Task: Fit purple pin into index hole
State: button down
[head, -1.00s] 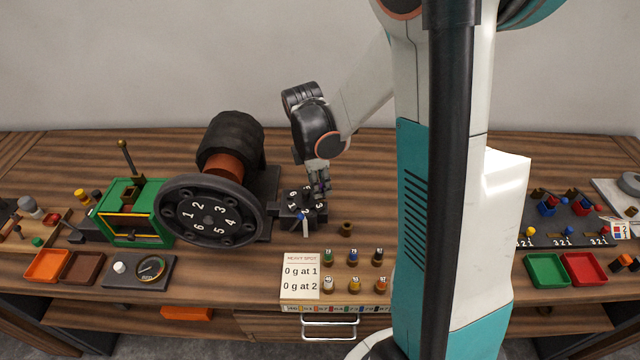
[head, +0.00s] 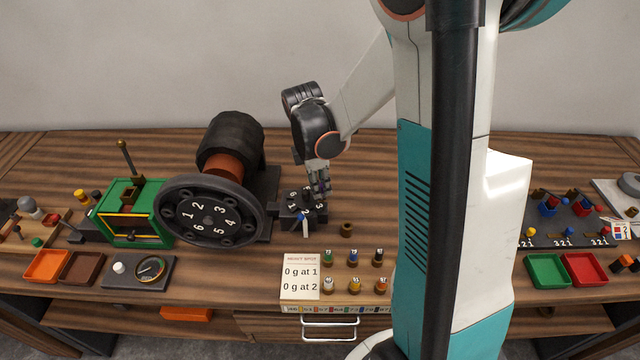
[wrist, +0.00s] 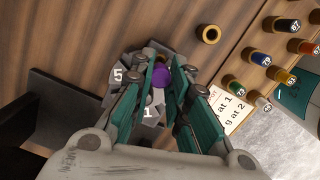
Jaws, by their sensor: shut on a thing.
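My gripper (head: 319,184) is shut on the purple pin (wrist: 159,76), which shows between the green-sided fingers in the wrist view. The block also shows in the wrist view (wrist: 118,86), with the numbers 5 and 1 visible beside the fingers. The fingers hide the pin's lower end and the hole, so I cannot tell whether the pin is in it.
A big numbered black wheel (head: 208,218) stands left of the block. An empty brown socket (head: 347,229) is at its right. A board with several coloured pins (head: 353,257) and a weight card (head: 301,273) lies in front. A green machine (head: 135,205) stands farther left.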

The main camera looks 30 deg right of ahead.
jog(key=shift+f+b, duration=1.35)
jog(key=shift+f, duration=0.15)
jog(key=c, duration=1.5)
grip_release()
jog(key=shift+o, duration=0.2)
jog(key=shift+r, duration=0.1)
notch_tip(320, 180, up, 12)
jog(key=a, duration=0.1)
jog(key=shift+w+a, duration=0.3)
